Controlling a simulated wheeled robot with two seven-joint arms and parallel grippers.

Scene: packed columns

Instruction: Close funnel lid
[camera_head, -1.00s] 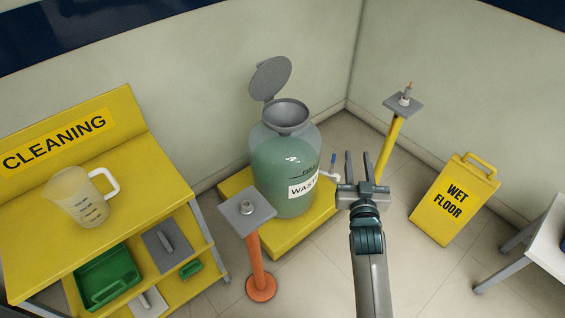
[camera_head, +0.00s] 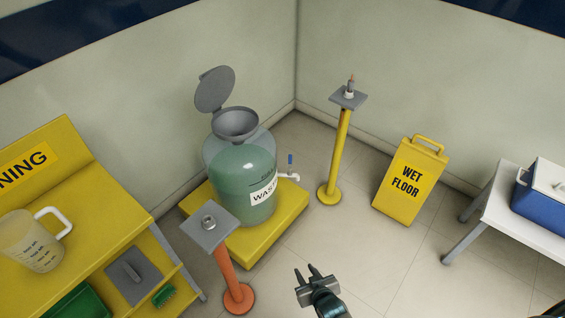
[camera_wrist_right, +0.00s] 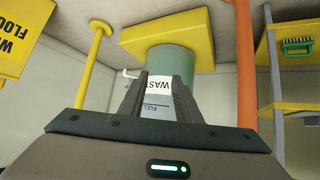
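The grey funnel lid (camera_head: 215,89) stands open, tilted up at the back of the grey funnel (camera_head: 236,124). The funnel sits in the mouth of the green waste container (camera_head: 243,178), which stands on a yellow platform. My right gripper (camera_head: 314,270) is low in the head view, in front of and to the right of the container, apart from it. Its two fingers are spread with nothing between them. In the right wrist view the fingers (camera_wrist_right: 153,98) point toward the container (camera_wrist_right: 172,62), which appears upside down. The lid is outside the wrist view. My left gripper is not in view.
An orange post (camera_head: 231,268) with a grey top stands close in front of the platform (camera_head: 285,220). A yellow post (camera_head: 337,150) and a wet floor sign (camera_head: 411,181) stand to the right. A yellow cleaning shelf (camera_head: 98,205) is at left. Floor between is clear.

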